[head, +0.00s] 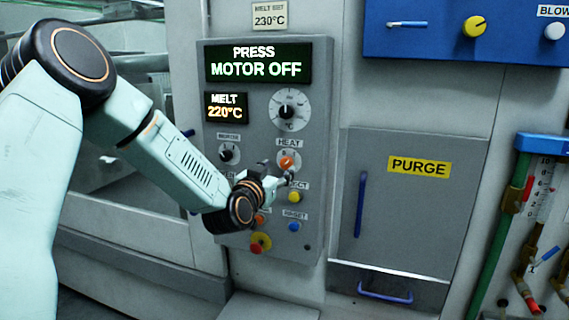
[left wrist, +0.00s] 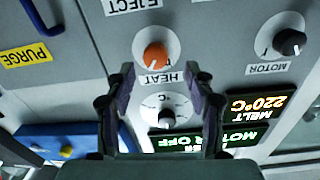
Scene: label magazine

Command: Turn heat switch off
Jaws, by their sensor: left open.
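The heat switch is an orange knob (head: 287,162) under the HEAT label on the grey control panel (head: 222,60). In the left wrist view, which is upside down, the orange knob (left wrist: 155,55) sits just beyond the fingertips, between their lines. My left gripper (head: 277,171) is at the panel, right by the knob. Its two fingers stand apart in the wrist view (left wrist: 165,76), with nothing held between them. Contact with the knob cannot be told. The displays read PRESS MOTOR OFF and MELT 220°C. My right gripper is not in view.
A black motor knob (head: 228,154) is left of the heat knob. Below are a yellow eject button (head: 294,197), a blue button (head: 294,226) and a red knob on yellow (head: 260,243). A temperature dial (head: 289,110) is above. A PURGE door (head: 410,215) stands right.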

